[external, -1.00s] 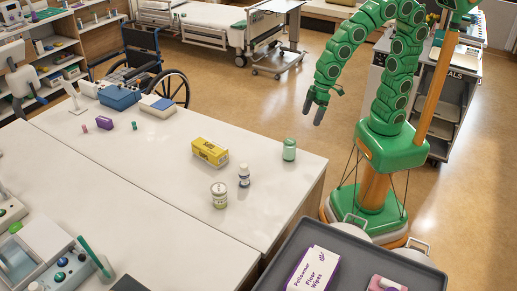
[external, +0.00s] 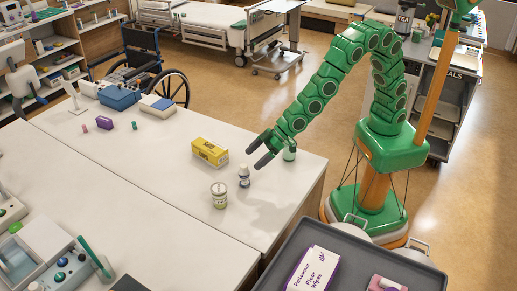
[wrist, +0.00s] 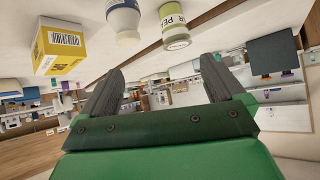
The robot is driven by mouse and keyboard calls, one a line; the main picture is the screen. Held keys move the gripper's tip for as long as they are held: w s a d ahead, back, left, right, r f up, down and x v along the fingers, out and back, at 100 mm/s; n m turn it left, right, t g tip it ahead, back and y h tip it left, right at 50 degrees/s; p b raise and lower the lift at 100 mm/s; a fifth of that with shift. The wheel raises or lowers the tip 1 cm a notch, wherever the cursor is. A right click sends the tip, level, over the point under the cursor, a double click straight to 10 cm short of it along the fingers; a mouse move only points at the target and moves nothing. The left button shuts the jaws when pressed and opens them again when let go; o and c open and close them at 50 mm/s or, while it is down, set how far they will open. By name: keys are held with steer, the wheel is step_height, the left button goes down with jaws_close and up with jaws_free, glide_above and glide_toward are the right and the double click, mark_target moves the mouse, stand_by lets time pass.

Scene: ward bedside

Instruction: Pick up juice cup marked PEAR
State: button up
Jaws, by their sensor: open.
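The juice cup marked PEAR (external: 220,196) stands upright on the white counter, a squat pale cup with a green label. My gripper (external: 255,158) is open and empty above the counter, above and beyond a small white bottle (external: 244,177), apart from the PEAR cup. Its two dark fingers (wrist: 162,68) show spread in the wrist view.
A yellow box (external: 210,152) lies left of my gripper, behind the PEAR cup. The white bottle also shows beside the cup in the wrist view (wrist: 123,20). The counter left of the cup is clear.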

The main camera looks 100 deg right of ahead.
mark_target(222, 187)
steer(key=shift+w+a+f+t+h, duration=0.1)
steer(key=shift+w+a+f+t, duration=0.45)
steer(key=shift+w+a+f, duration=1.25)
steer(key=shift+w+f+t+h, duration=0.1)
steer(key=shift+w+f+t, duration=0.7)
steer(key=shift+w, duration=2.15)
steer(key=shift+w+a+f+t+h, duration=0.1)
steer(key=shift+w+a+f+t, duration=0.25)
steer(key=shift+w+a+f, duration=1.1)
steer(key=shift+w+d, duration=0.3)
steer(key=shift+w, duration=0.2)
steer(key=shift+w+d, duration=0.25)
steer(key=shift+w, duration=0.2)
steer(key=c, duration=1.2)
